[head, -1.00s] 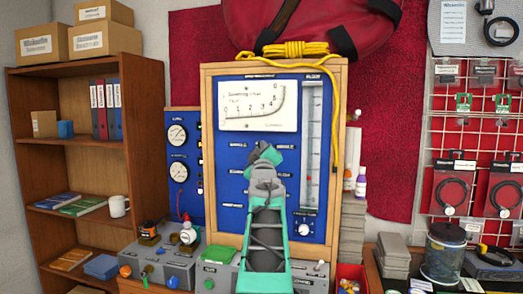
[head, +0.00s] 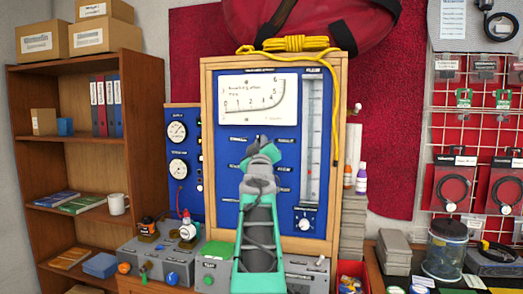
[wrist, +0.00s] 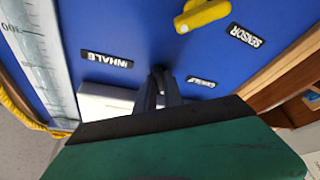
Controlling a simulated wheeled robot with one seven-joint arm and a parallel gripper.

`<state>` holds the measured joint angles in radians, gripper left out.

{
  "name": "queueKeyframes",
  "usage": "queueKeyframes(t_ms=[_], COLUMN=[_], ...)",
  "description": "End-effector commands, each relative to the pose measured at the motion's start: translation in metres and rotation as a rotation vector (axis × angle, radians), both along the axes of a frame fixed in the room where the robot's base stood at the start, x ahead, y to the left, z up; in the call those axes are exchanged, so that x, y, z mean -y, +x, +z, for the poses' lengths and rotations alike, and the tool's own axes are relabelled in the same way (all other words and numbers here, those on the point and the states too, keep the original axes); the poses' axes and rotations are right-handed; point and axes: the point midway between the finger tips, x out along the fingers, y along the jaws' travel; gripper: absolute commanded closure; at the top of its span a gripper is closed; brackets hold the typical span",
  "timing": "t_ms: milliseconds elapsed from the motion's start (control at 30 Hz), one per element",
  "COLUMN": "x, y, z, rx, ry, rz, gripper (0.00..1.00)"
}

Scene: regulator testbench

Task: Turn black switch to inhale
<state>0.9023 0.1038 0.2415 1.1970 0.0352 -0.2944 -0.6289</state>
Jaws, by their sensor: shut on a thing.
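My gripper (head: 262,150) is at the middle of the blue panel (head: 231,216), below the white gauge. In the wrist view its dark fingers (wrist: 160,92) come together at the panel, shut on the black switch (wrist: 158,73), of which only a small dark tip shows. The INHALE label (wrist: 107,60) is to the left of the switch in the wrist view. Another label (wrist: 201,82), too small to read surely, is to its right. In the head view my gripper and arm hide most of the switch.
A yellow lever (wrist: 203,14) sits near the SENSOR label (wrist: 247,36). The white gauge (head: 258,99) and the tall flow tube (head: 312,140) are on the same panel. A grey control box (head: 160,262) stands below, and yellow rope (head: 335,110) hangs at the frame's right.

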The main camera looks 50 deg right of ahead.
Motion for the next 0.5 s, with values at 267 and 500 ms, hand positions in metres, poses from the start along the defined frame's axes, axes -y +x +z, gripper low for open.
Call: queueKeyframes(t_ms=[267,500], x=[-0.0022,-0.0023], y=[0.0032,0.0048], z=[-0.0051,-0.0041], rx=[0.232,0.441], ry=[0.097,0.189], rz=[0.004,0.003], gripper=[1.0,1.0])
